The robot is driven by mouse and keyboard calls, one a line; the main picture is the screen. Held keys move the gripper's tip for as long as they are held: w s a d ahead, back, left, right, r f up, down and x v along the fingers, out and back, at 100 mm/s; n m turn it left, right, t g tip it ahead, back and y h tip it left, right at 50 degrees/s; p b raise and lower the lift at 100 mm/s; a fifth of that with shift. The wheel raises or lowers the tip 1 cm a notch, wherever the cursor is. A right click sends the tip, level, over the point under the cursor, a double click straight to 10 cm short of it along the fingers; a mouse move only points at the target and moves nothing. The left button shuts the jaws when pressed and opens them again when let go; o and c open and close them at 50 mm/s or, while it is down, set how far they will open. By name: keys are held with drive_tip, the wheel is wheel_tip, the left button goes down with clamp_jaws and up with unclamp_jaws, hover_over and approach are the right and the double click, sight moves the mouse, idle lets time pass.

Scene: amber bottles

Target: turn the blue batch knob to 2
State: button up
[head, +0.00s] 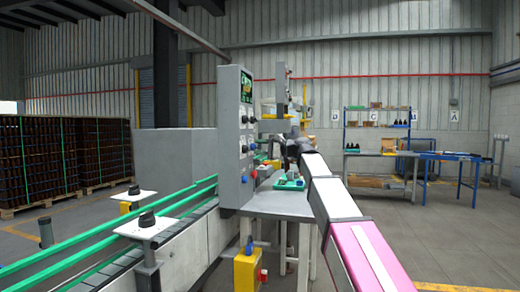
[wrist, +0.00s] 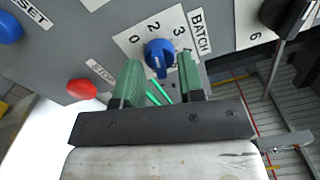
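The blue batch knob (wrist: 158,52) sits on a white dial plate (wrist: 128,38) with printed numbers, in the upper middle of the wrist view. Which number the knob points to I cannot tell surely. A BATCH label (wrist: 200,31) is to its right. My gripper (wrist: 159,68) is open, its two green fingers apart, one to the lower left and one to the lower right of the knob. I see no clear contact. In the head view the control panel (head: 232,130) stands mid-picture, with my arm reaching near it.
A red button (wrist: 81,90) is left of my fingers, and a blue RESET button (wrist: 8,28) is at the far left. A black lever (wrist: 287,22) is at the right. In the head view, a green-railed conveyor (head: 95,245) runs at left.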

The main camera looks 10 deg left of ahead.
drive_tip(key=s+d, duration=0.1)
drive_tip(key=d, duration=0.9)
drive_tip(key=shift+s+d, duration=0.25)
drive_tip(key=shift+d, duration=0.1)
